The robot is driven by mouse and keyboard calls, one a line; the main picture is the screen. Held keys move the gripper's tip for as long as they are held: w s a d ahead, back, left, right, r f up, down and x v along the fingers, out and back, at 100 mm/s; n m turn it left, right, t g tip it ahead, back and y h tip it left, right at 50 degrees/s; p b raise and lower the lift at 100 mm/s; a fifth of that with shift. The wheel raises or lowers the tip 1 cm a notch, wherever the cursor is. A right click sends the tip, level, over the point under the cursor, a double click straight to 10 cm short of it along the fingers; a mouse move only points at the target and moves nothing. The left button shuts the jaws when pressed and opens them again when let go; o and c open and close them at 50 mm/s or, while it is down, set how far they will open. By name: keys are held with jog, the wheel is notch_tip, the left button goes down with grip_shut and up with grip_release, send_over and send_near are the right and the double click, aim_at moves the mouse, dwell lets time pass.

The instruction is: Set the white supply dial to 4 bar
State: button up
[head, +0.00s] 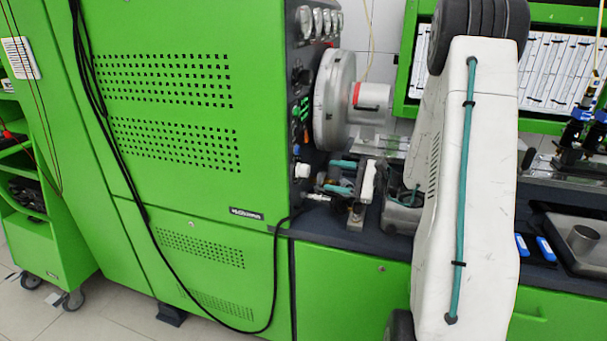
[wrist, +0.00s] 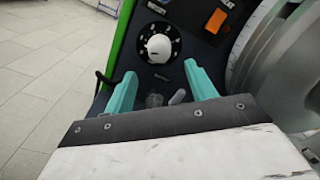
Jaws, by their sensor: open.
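The white supply dial (wrist: 158,47) is a round white knob on a black scale plate with pale marks, in the upper middle of the wrist view. The scale numbers and the pointer are too small to read. In the head view the white knob (head: 303,171) is at the lower right edge of the green cabinet's dark panel. My gripper (wrist: 160,70) has two teal fingers, wide apart and empty. Its tips point toward the dial, with the dial between their lines and apart from them. The head view shows my gripper (head: 328,176) just right of the knob.
An orange switch (wrist: 215,21) is right of the dial, and a large grey disc (wrist: 265,55) stands at the right. A black cable (head: 150,220) hangs down the green cabinet (head: 190,185). Several gauges (head: 320,22) sit above the panel.

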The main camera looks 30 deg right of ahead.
aim_at(303, 171)
jog(key=x, duration=0.8)
jog(key=shift+c, duration=0.4)
jog(key=c, duration=0.9)
